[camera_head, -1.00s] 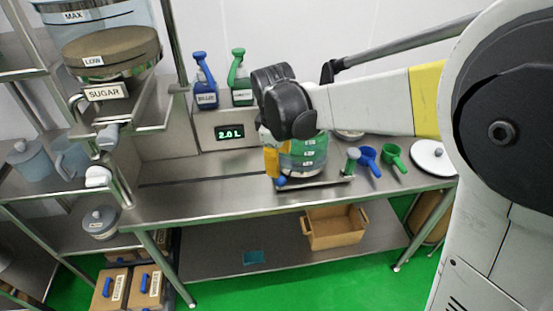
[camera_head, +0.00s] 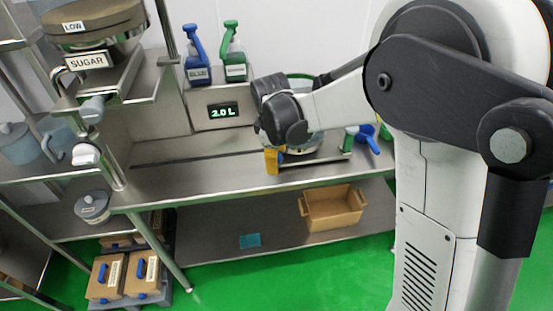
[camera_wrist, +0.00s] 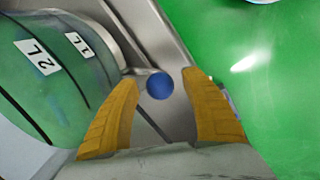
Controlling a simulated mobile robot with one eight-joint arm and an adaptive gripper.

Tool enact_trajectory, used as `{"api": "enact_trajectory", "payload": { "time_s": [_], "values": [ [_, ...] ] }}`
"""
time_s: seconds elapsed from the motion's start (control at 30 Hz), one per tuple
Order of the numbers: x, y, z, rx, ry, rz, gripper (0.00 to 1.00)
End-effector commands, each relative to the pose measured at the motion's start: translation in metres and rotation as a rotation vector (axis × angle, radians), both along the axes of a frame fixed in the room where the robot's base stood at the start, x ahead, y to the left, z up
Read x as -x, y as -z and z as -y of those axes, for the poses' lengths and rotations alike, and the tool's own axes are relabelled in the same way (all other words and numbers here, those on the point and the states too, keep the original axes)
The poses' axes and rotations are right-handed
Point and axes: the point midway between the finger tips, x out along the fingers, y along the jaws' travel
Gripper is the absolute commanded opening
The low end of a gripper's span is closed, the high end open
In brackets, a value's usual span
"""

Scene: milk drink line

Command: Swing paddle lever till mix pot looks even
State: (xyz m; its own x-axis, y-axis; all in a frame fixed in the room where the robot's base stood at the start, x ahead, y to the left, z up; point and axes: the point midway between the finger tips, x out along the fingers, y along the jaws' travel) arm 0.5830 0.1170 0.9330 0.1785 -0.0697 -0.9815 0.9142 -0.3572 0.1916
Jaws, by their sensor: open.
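The mix pot (camera_wrist: 50,85) fills the left of the wrist view. Its see-through wall shows green contents with darker bluish patches and the labels "2 L" and "1 L". The paddle lever's blue ball knob (camera_wrist: 159,86) sits at the end of a short metal rod beside the pot. My gripper (camera_wrist: 160,79) is open, with one yellow finger on each side of the knob; I cannot tell whether they touch it. In the head view my gripper (camera_head: 273,160) is low in front of the pot, which my wrist mostly hides.
A display (camera_head: 223,113) reads "2.0 L". A blue jug (camera_head: 197,66) and a green jug (camera_head: 235,62) stand above it. A blue scoop (camera_head: 368,138) lies right of the pot. The sugar dispenser (camera_head: 92,60) is at left. The steel bench (camera_head: 190,184) is clear left of my gripper.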

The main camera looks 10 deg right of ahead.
Motion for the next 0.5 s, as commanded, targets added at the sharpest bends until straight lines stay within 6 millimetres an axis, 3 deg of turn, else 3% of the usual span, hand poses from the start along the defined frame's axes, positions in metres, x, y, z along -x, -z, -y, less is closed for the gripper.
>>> {"api": "enact_trajectory", "payload": {
  "time_s": [0.13,0.3,0.33,0.5],
  "values": [
    [0.0001,-0.0005,0.0001,0.0,0.0,0.0,0.55],
    [0.0001,-0.0006,0.0001,0.0,0.0,0.0,0.04],
    [0.0001,-0.0006,0.0001,0.0,0.0,0.0,0.0],
    [0.0005,-0.0007,0.0007,0.0,-0.003,0.0,0.0]
  ]
}}
